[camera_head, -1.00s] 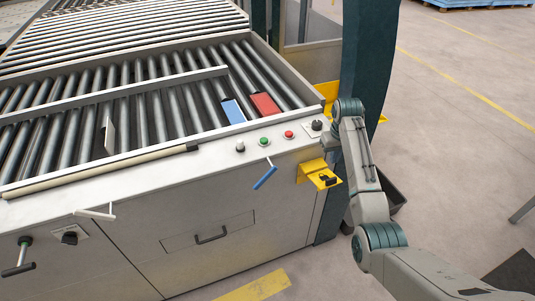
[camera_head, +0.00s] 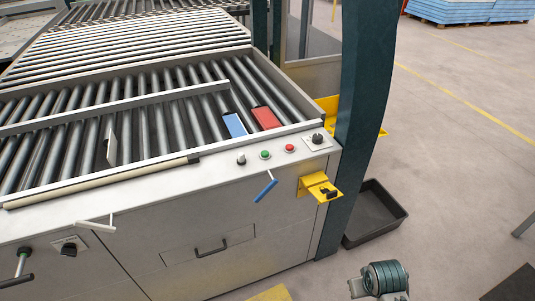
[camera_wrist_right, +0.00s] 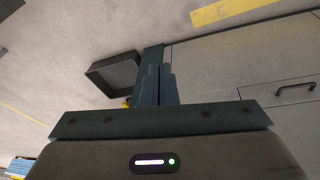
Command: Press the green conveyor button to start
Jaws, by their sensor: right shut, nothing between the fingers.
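The green button (camera_head: 265,155) sits on the light front ledge of the roller conveyor in the head view. Part of my right arm (camera_head: 385,279) shows at the bottom edge of the head view, well below and right of the buttons. My right gripper (camera_wrist_right: 158,84) shows in the right wrist view, with its fingers shut and empty, apart from the cabinet front (camera_wrist_right: 240,60). The green button is not visible in the wrist view. My left gripper is out of view.
A yellow bracket (camera_head: 320,188) and a blue-handled lever (camera_head: 265,190) stick out below the buttons. A dark teal post (camera_head: 352,130) stands right of the panel. A black bin (camera_head: 375,215) is on the floor, also in the wrist view (camera_wrist_right: 113,72). Floor at right is open.

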